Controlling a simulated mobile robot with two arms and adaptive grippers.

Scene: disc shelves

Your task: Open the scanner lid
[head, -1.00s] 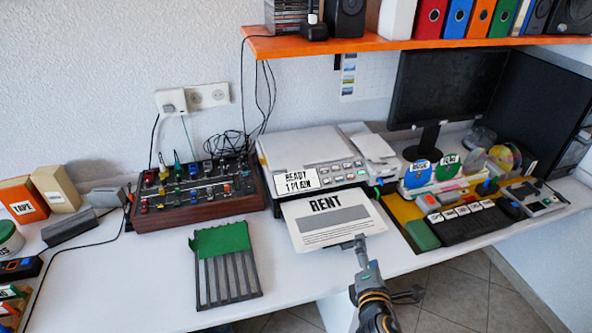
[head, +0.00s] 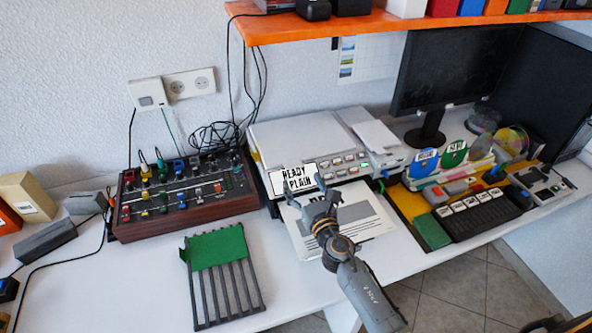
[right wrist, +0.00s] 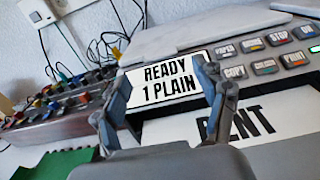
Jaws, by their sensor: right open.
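The scanner (head: 270,150) is a light-grey and dark machine in the middle of the desk, with a flat pale lid (head: 300,136) lying shut on top. Its front carries a display (head: 293,179) reading "READY 1 PLAIN" and a row of buttons (head: 345,168). A printed sheet (head: 368,212) lies in front of it, partly hidden by my arm. My right gripper (head: 308,190) is open and empty in front of the display. In the right wrist view the display (right wrist: 163,85) shows between the open fingers, with the lid (right wrist: 190,35) behind. My left gripper is not in view.
A knobbed mixer (head: 185,197) stands left of the scanner. A slotted dark rack with a green cover (head: 217,248) lies on the front desk. A keyboard (head: 480,215) and monitor (head: 450,65) are at right. An orange shelf (head: 400,28) hangs above the back.

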